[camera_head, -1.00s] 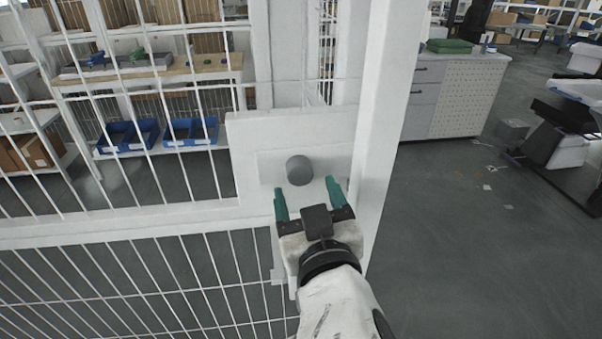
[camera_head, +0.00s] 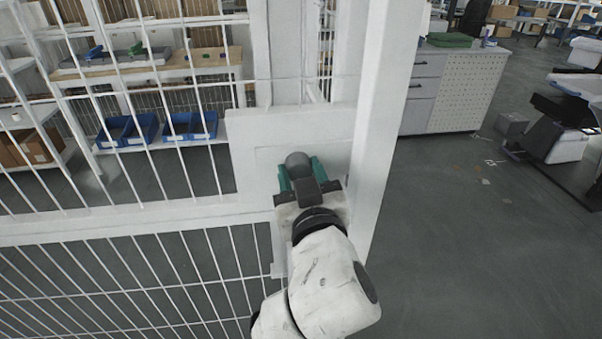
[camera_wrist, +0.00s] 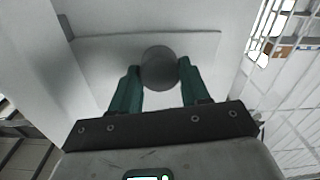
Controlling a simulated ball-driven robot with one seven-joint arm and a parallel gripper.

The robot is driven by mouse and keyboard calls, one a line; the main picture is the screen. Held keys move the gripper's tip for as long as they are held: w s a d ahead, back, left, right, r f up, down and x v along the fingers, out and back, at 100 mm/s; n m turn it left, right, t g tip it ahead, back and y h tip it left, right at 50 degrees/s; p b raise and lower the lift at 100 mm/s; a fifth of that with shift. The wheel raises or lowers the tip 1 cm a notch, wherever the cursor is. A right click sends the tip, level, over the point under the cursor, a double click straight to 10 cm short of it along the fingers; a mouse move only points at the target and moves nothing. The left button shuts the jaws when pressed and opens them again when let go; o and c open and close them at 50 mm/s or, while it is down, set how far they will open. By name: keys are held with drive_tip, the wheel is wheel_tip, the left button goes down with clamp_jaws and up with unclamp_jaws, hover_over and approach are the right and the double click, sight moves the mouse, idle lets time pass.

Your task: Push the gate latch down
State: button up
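The gate latch shows as a round dark grey knob (camera_head: 298,163) on a white plate (camera_head: 262,160) fixed to the gate by the white post. My gripper (camera_head: 301,172) is at the knob, with its green fingers one on each side of it. In the wrist view the knob (camera_wrist: 160,68) sits between the two fingertips (camera_wrist: 158,75), which are at or very near its sides. The fingers are spread about the knob's width. Whether both fingertips press on it is hard to tell. The lower part of the knob is partly hidden by my gripper in the head view.
The white mesh gate (camera_head: 130,215) fills the left side. A thick white post (camera_head: 378,120) stands just right of my gripper. Behind the mesh are a shelf with blue bins (camera_head: 190,127). A grey cabinet (camera_head: 455,90) stands at the back right, with open floor in front.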

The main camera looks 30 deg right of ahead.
clamp_jaws()
drive_tip(key=shift+f+b, duration=1.6)
drive_tip(key=shift+f, duration=0.25)
drive_tip(key=shift+o, duration=1)
unclamp_jaws()
drive_tip(key=o, duration=0.4)
drive_tip(key=shift+c, duration=0.2)
drive_tip(key=b+v, duration=0.1)
drive_tip(key=v, duration=1)
drive_tip(key=shift+b, duration=0.35)
drive_tip(key=shift+w, duration=0.1)
